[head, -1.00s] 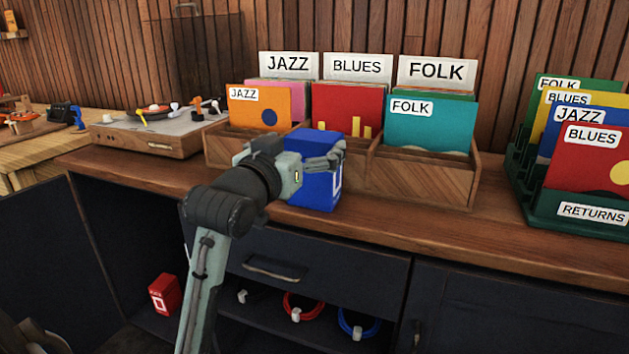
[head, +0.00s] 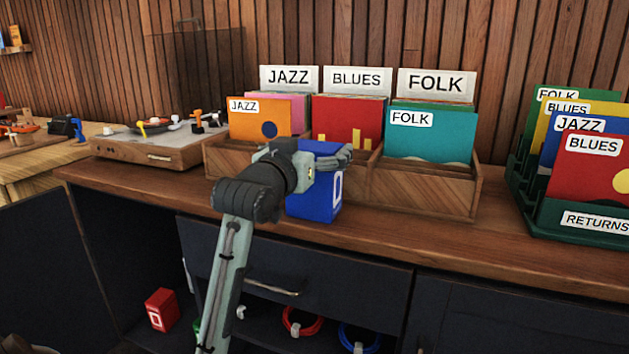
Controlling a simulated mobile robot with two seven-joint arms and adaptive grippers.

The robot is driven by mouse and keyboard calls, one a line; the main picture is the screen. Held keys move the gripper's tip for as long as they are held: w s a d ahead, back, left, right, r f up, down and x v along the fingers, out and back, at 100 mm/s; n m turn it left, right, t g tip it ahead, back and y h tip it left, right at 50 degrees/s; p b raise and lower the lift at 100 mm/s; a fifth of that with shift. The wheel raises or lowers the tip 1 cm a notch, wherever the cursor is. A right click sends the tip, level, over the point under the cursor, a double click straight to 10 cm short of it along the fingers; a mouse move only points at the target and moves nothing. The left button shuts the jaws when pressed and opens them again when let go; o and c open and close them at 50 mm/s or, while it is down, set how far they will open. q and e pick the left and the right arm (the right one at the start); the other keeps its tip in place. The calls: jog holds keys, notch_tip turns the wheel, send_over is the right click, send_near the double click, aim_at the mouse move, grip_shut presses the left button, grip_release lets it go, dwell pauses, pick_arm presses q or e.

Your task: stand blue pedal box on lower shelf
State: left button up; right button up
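The blue pedal box (head: 311,205) stands upright at the front of the counter, in front of the record crate, with a white mark on its right side. My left gripper (head: 333,162) is at the upper part of the box, one finger crossing its near side. The other finger is hidden, so I cannot tell whether it grips. The lower shelf (head: 262,338) lies in the dark opening under the drawer. A red box (head: 161,310) stands at its left. My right gripper is not in view.
Looped cables, red (head: 302,322) and blue (head: 358,338), hang or lie below the drawer (head: 300,265). The wooden record crate (head: 425,190) is behind the blue box. A turntable (head: 150,145) is at left, a green returns rack (head: 560,218) at right. Bare counter lies between crate and rack.

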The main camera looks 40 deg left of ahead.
pick_arm(q)
jog(key=c, duration=1.7)
jog(key=shift+c, duration=0.5)
jog(key=shift+r, duration=0.15)
